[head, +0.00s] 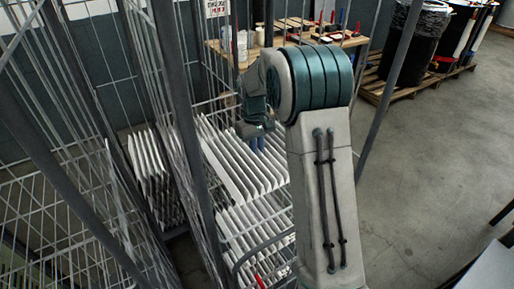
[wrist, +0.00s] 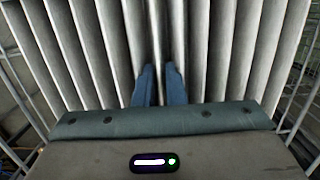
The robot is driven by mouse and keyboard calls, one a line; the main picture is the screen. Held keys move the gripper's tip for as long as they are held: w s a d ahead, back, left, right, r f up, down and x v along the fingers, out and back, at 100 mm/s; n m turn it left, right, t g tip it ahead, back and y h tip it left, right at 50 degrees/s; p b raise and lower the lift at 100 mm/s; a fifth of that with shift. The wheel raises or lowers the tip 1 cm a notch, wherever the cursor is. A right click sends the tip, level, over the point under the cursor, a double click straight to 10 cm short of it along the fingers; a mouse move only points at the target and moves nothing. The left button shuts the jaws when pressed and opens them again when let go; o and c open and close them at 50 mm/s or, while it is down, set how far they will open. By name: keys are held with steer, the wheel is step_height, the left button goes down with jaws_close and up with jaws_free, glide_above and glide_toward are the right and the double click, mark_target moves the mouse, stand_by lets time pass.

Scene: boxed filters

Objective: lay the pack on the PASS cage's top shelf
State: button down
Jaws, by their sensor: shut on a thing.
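My gripper (head: 258,144) is low among a row of thin white upright packs in the wire cage right of centre in the head view. In the wrist view its two blue fingers (wrist: 160,88) are shut on one white pack (wrist: 157,45), which stands edge-up between its neighbours. The lower part of this pack is hidden. The wire cage (head: 195,150) holds a row of packs at an upper level and another row below. A second wire cage (head: 60,165) stands at the left. I cannot tell from any readable label which cage is PASS.
Packs stand close on both sides of the fingers in the wrist view. Cage posts and mesh rise around the arm. A wooden workbench (head: 285,40) with tools is behind. A black bin (head: 415,45) stands on a pallet at the right. Floor (head: 420,170) at right is clear.

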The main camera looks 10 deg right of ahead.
steer(key=c, duration=1.8)
jaws_free()
steer(key=shift+r, duration=0.15)
steer(key=shift+r+p, duration=1.65)
steer(key=shift+r, duration=0.5)
steer(key=o, duration=0.6)
